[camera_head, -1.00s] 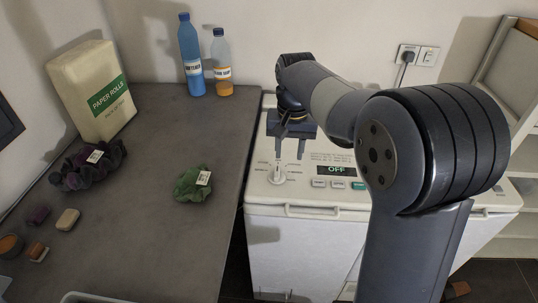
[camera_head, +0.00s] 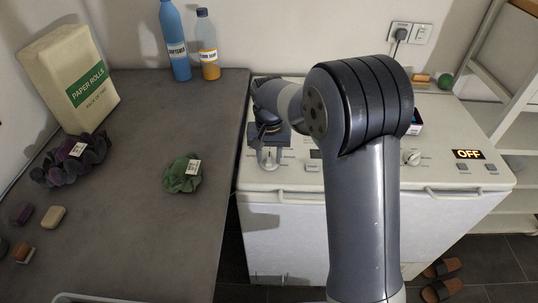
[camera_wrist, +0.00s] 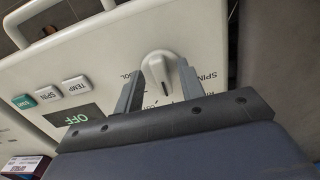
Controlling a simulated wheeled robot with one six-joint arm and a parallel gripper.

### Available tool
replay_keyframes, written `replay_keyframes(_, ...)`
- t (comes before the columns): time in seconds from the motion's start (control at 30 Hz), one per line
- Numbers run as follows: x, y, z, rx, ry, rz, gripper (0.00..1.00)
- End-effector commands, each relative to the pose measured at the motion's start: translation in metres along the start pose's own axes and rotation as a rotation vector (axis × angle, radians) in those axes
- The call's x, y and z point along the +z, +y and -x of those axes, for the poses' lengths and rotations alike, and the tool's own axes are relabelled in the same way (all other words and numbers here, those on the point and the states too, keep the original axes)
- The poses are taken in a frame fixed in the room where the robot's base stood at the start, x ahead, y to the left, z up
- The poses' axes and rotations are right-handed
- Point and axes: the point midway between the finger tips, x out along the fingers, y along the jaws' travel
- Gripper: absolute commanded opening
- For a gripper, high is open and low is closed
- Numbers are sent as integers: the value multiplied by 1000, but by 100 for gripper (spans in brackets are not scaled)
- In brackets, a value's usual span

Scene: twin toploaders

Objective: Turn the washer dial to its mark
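A white dial (camera_head: 270,163) is on the left machine's control panel, under my gripper. In the wrist view the dial (camera_wrist: 164,68) is a pale rounded knob with a short dark line on its near side. Printed words including "SPIN" lie around it, partly hidden by the fingers. My gripper (camera_wrist: 158,74) is open, with one grey finger on each side of the knob. A small gap shows at the left finger; whether the right finger touches I cannot tell. In the head view my gripper (camera_head: 270,148) is over the dial.
Buttons marked START, SPIN and TEMP (camera_wrist: 75,85) and an OFF display (camera_wrist: 77,120) are on the same panel. The right machine has its own dial (camera_head: 412,158) and OFF display (camera_head: 468,154).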

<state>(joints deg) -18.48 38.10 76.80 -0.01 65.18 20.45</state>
Motion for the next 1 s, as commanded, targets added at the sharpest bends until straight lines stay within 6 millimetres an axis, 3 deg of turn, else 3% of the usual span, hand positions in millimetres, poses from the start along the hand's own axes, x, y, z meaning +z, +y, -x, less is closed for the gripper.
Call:
replay_keyframes(0.3,0,0,-3,-1,2,0,37)
replay_keyframes(0.77,0,0,-3,-1,1,0,0)
replay_keyframes(1.0,0,0,-3,-1,1,-5,0)
